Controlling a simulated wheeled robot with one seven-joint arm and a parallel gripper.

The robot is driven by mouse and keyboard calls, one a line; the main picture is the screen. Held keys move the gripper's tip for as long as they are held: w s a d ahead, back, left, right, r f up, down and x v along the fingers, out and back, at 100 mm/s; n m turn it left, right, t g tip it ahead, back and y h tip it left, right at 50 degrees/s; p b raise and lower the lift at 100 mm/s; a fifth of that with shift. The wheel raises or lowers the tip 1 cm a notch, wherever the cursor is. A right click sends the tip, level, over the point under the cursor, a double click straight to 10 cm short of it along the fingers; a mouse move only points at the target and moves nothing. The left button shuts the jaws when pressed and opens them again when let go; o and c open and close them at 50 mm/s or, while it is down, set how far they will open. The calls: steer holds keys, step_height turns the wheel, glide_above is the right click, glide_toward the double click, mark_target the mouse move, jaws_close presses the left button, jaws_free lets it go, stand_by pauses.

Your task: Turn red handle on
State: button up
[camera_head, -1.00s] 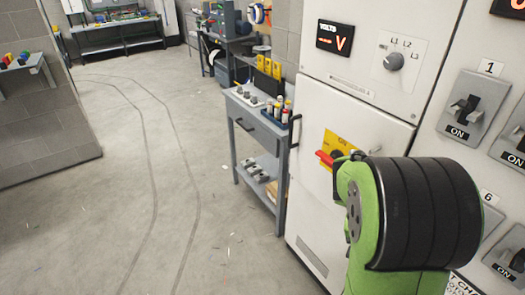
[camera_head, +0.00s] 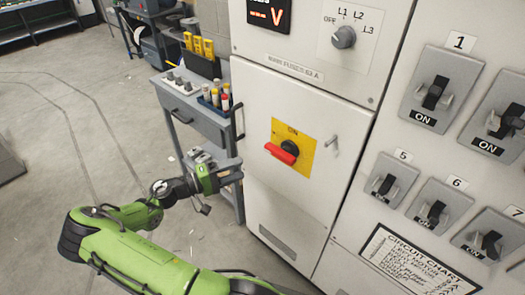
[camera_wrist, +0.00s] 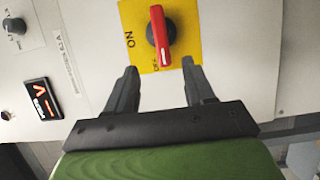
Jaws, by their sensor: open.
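The red handle (camera_head: 282,153) is a rotary lever on a black hub, on a yellow plate (camera_head: 306,158) on the white cabinet door. It points left, away from the ON mark at the plate's top. In the wrist view the red handle (camera_wrist: 161,40) lies ahead of and between the finger lines, its end toward a small label that seems to read OFF. My gripper (camera_head: 235,172) is left of the handle in the head view, apart from it. In the wrist view my gripper (camera_wrist: 160,68) is open, with nothing between its fingers.
A grey workbench (camera_head: 196,118) with bottles and yellow meters stands left of the cabinet, close behind my gripper. Switches (camera_head: 434,95) marked ON fill the right panel.

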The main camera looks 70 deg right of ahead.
mark_target(277, 157)
steer(key=x, duration=1.5)
steer(key=shift+a+f, duration=0.1)
jaws_close()
